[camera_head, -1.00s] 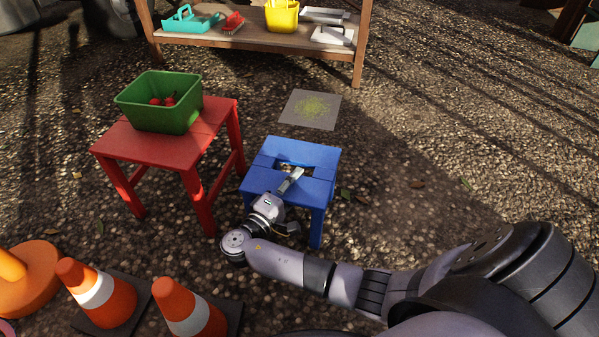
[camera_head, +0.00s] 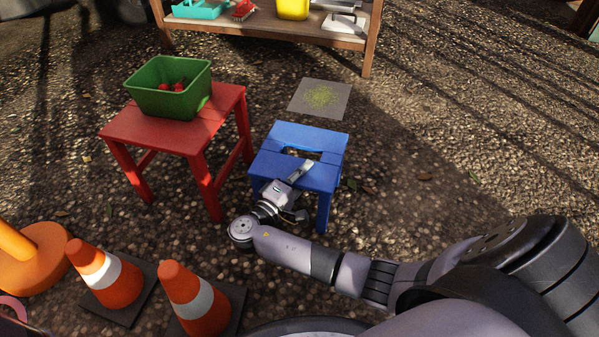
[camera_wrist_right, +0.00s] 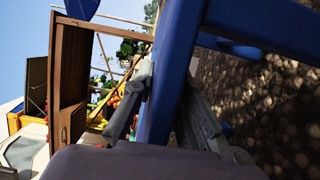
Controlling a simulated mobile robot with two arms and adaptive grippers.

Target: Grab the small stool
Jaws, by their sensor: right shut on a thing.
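The small stool (camera_head: 318,139) is blue and stands upright, with a slot cut in the middle of its seat. It is beside and slightly right of the taller red stool. My right gripper (camera_head: 303,170) is at the front edge of its seat and shut on it. In the right wrist view a blue board of the small stool (camera_wrist_right: 164,95) lies between the two fingers of my right gripper (camera_wrist_right: 166,80). The stool's far legs are mostly hidden. My left gripper is not in view.
The red stool (camera_head: 190,136) carries a green crate (camera_head: 165,103) with red fruit. Two orange traffic cones (camera_head: 109,285) (camera_head: 207,312) stand at the front left. A flat grey slab (camera_head: 341,97) lies behind the blue stool, before a wooden shelf (camera_head: 352,46). Gravel to the right is open.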

